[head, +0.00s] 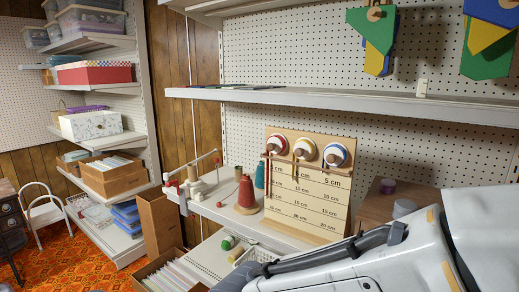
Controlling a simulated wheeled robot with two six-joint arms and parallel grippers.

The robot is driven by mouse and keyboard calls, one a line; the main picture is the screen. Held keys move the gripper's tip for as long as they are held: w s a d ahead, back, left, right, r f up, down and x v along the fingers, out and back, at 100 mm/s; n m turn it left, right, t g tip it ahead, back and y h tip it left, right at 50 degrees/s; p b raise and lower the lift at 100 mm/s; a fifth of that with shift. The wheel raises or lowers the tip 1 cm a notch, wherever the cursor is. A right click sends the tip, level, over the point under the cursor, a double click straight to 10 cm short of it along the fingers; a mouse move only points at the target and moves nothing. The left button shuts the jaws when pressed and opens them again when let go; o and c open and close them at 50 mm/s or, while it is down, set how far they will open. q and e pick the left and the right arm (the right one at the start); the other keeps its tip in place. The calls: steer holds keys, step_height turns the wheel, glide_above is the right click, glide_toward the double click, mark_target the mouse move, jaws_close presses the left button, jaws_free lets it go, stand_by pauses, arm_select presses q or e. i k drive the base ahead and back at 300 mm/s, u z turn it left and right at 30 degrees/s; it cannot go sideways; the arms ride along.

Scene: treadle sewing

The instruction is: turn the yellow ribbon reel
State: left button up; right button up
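The yellow ribbon reel (304,149) is the middle of three reels on an upright wooden board (305,200) with cm marks. It has a white face, a yellow rim and a brown knob at its centre. The red reel (277,144) is to its left and the blue reel (336,154) to its right. Nothing touches the yellow reel. My arm, with a white shell and dark cable, fills the lower right, in front of and below the board. Neither gripper can be made out.
The board stands on a white shelf (262,232) with a red thread cone (246,196) and a small red-and-white device (190,186) to its left. A shelf (340,98) juts out above the reels. A brown box (377,205) stands right of the board.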

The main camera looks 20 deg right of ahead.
mark_target(304, 148)
steer(key=z, duration=0.05)
steer(key=k, duration=1)
steer(key=u, duration=0.65)
steer(key=i, duration=1.5)
steer(key=z, duration=0.7)
